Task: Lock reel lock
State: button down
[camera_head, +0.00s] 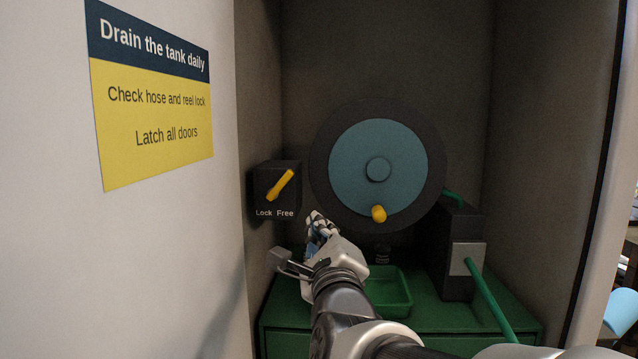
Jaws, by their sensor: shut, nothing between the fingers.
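The reel lock is a dark box (276,190) on the left wall of the cabinet, with the labels "Lock" at left and "Free" at right along its lower edge. Its yellow lever (281,186) is tilted, with its upper end to the right and its lower end to the left. The hose reel (358,160) is a blue disc in a dark rim with a yellow knob (378,213) low on its face. My gripper (316,220) is shut and empty, below and right of the lock box and apart from the lever in the picture. My wrist partly hides its fingers.
A green tray (388,292) sits on a green cabinet top below the reel. A dark box with a grey plate (465,257) and a green hose (488,300) stands at right. A yellow and blue sign (150,110) is on the white panel at left. The cabinet walls enclose the space.

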aim_at(281, 184)
jog(key=w+a+r+p, duration=0.3)
jog(key=w+a+r, duration=0.1)
jog(key=w, duration=0.5)
jog(key=shift+w+a+p, duration=0.15)
jog(key=shift+w+p, duration=0.15)
jog(key=shift+r, duration=0.1)
dwell(0.4)
